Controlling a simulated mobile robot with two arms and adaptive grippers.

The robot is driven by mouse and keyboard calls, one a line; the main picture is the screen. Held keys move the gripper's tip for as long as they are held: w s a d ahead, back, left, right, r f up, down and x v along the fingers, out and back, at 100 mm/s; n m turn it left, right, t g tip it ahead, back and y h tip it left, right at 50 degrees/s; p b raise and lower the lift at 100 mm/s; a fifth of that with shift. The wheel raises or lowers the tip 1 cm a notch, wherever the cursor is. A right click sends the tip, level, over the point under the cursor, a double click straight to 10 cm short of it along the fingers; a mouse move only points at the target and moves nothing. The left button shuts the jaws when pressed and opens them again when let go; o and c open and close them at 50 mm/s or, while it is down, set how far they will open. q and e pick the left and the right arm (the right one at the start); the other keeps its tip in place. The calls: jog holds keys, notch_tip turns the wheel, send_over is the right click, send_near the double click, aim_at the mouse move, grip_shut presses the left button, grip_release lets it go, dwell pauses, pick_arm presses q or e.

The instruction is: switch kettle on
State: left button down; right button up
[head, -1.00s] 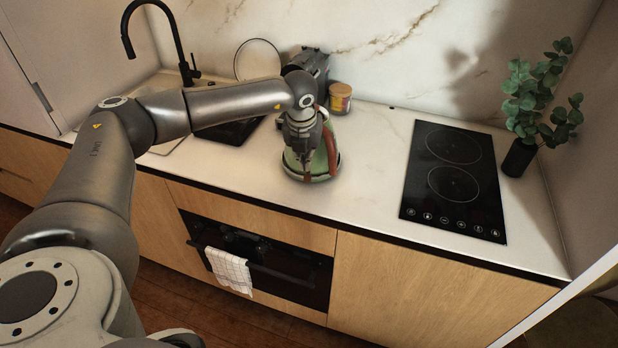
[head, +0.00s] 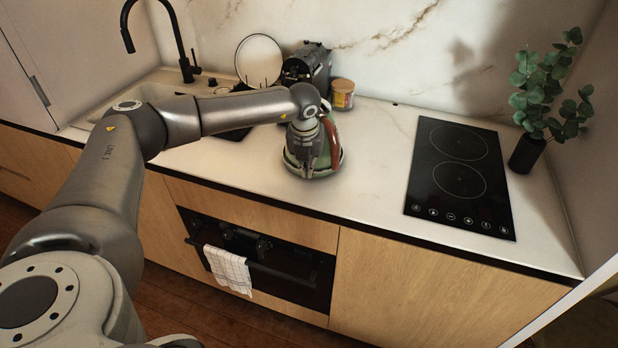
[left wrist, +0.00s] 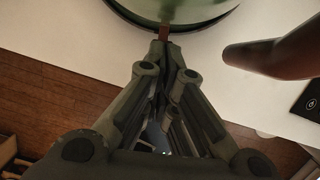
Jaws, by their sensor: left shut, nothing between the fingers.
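The green kettle (head: 333,163) stands upright on the white counter, with a reddish-brown handle (head: 333,142) on its right side. My left gripper (head: 303,168) points down in front of the kettle and hides much of it. In the left wrist view the left gripper (left wrist: 165,42) is shut, with nothing between its fingers. Its tips are at a small reddish-brown tab (left wrist: 165,28) below the kettle's green body (left wrist: 175,8); I cannot tell whether they touch. The handle (left wrist: 275,56) shows to the right, apart from the fingers. My right gripper is not in view.
A black coffee machine (head: 307,68) and a jar with a wooden lid (head: 342,94) stand behind the kettle. A black cooktop (head: 459,178) and a potted plant (head: 527,153) are to the right. The counter between kettle and cooktop is clear.

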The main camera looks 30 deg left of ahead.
pick_arm(q)
jog(key=shift+w+f, duration=0.1)
jog(key=shift+f, duration=0.25)
jog(key=shift+s+b+x, duration=0.25)
jog(key=shift+b+x, duration=0.75)
jog(key=shift+x, duration=0.1)
jog(key=shift+r, duration=0.1)
jog(key=shift+s+d+r+p, duration=0.1)
jog(key=shift+s+p, duration=0.1)
jog(key=shift+p, duration=0.15)
jog(key=shift+s+d+r+p, duration=0.2)
jog(key=shift+s+p, duration=0.05)
jog(key=shift+s, duration=0.15)
jog(key=shift+s+d+r+p, duration=0.15)
jog(key=shift+s+d+p, duration=0.1)
jog(key=shift+s, duration=0.15)
jog(key=shift+s+d+r, duration=0.1)
jog(key=shift+s, duration=0.4)
jog(key=shift+w, duration=0.1)
